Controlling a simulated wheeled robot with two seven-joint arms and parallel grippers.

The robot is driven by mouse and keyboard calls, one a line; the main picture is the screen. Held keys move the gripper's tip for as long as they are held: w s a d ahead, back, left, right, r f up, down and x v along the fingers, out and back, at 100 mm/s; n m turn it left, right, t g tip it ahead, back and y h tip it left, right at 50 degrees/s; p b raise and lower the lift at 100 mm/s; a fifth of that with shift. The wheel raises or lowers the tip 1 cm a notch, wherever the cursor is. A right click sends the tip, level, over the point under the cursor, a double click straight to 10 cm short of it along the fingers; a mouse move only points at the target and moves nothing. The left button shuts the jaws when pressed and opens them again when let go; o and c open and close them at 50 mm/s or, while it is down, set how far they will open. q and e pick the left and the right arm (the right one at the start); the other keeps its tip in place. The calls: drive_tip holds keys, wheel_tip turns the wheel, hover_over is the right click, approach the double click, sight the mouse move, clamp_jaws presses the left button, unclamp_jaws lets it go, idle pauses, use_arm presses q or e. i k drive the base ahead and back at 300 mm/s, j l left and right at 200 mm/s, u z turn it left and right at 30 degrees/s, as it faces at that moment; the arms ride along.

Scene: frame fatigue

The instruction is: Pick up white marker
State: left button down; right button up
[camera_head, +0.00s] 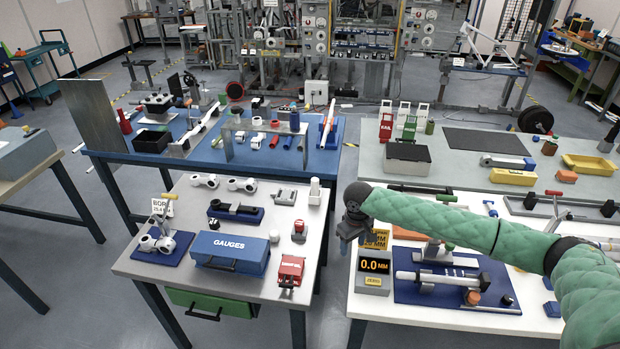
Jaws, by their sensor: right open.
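I cannot clearly identify the white marker. A small white upright piece (315,190) stands at the right back of the grey-topped gauge table, too small to tell whether it is a marker. A slim white rod (328,118) rests at the right end of the blue table; I cannot tell what it is. My right gripper (346,245), on the green-sleeved arm from the right, points down near the left edge of the white table. It is open, seems empty, and is apart from both white things. My left gripper is not in view.
The gauge table (150,268) holds a blue GAUGES case (232,252), a red device (290,270) and metal fittings. A 0.0 display (374,268) and a blue fixture board (415,295) are near my right gripper. A floor gap separates the tables.

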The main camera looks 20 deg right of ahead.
sight(315, 181)
drive_tip(key=i, duration=1.35)
